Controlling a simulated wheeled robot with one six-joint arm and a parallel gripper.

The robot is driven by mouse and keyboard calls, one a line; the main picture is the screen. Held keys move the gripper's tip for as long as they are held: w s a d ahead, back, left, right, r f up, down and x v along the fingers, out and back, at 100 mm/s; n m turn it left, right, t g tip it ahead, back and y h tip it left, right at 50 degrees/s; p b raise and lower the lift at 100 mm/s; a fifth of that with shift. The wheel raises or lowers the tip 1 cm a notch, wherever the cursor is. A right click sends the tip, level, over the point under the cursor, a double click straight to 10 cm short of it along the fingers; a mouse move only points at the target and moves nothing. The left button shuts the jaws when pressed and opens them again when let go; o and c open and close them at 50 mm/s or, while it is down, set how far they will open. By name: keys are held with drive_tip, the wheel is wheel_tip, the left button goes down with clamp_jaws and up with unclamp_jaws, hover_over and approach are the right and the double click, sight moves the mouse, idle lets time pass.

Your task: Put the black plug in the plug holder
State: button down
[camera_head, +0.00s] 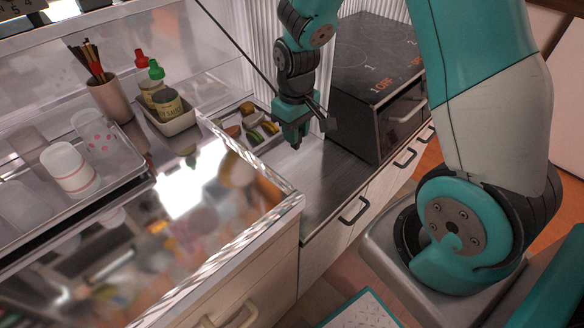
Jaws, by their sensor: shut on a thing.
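My gripper (293,138) points down above the dark metal counter, just right of a small tray with colourful items. It is shut on the black plug, of which only a small dark bit shows at the fingertips. A thin black cord (238,45) runs from the top edge of the picture down to my gripper. The plug is mostly hidden by the fingers and too small to make out. I cannot make out the plug holder in this view.
A black oven with a cooktop (372,65) stands close to the right of my gripper. The small tray (268,146) lies to its left. A caddy with bottles (172,125), a utensil cup (112,98) and a rack with cups (128,178) stand further left. Bare counter (318,180) lies in front.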

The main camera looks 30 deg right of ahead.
wheel_tip(320, 180, down, 12)
drive_tip(key=shift+b, duration=0.75)
drive_tip(key=shift+f, duration=0.2)
drive_tip(key=c, duration=1)
unclamp_jaws()
drive_tip(key=shift+r, duration=0.1)
